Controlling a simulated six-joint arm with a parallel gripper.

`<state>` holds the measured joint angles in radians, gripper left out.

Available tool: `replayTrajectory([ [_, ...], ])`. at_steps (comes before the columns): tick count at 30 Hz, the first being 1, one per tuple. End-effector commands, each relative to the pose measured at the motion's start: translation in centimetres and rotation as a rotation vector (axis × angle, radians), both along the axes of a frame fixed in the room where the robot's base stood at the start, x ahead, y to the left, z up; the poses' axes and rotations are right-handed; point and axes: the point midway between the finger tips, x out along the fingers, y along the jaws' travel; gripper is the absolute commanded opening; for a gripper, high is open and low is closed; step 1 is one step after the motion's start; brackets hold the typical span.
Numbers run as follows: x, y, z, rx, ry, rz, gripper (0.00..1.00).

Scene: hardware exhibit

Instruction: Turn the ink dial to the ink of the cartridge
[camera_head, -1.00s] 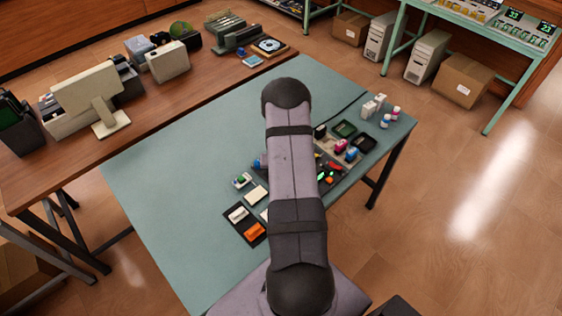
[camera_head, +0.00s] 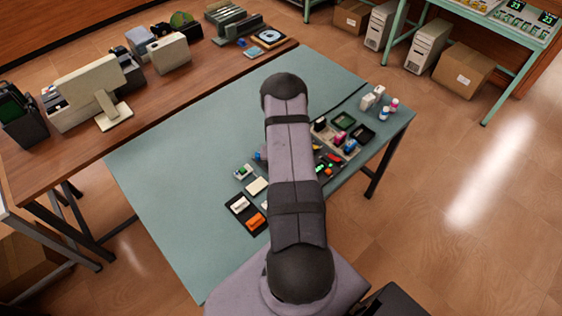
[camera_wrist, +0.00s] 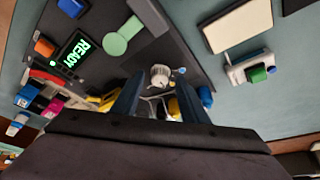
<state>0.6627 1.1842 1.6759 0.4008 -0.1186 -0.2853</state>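The white dial knob (camera_wrist: 160,76) shows in the wrist view, on the dark panel just beyond my fingertips. A small blue dot (camera_wrist: 182,70) sits at its right; its pointer setting is too small to read. My gripper (camera_wrist: 160,92) has its two fingers apart, with the knob in line with the gap and no clear contact. A yellow part (camera_wrist: 173,106) shows between the fingers, and another yellow part is by the left finger. A blue cartridge (camera_wrist: 27,96) and a magenta cartridge (camera_wrist: 50,108) stand at the left. In the head view my arm hides the gripper and dial.
A lit READY display (camera_wrist: 76,57), a pale green disc (camera_wrist: 115,43), an orange button (camera_wrist: 44,46) and a red part (camera_wrist: 50,78) lie around the dial. A white pad (camera_wrist: 238,25) is at upper right. The teal table (camera_head: 180,150) is bare at left.

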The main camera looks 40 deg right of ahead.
Motion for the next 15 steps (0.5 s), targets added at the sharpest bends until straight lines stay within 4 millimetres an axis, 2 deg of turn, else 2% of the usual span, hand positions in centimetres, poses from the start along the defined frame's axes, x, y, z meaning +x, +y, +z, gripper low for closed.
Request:
replayTrajectory([
  [9, 0.0, 0.0, 0.2, 0.0, 0.0, 0.0, 0.4],
  [15, -0.3, 0.3, 1.2, -0.001, -0.001, 0.0, 0.4],
])
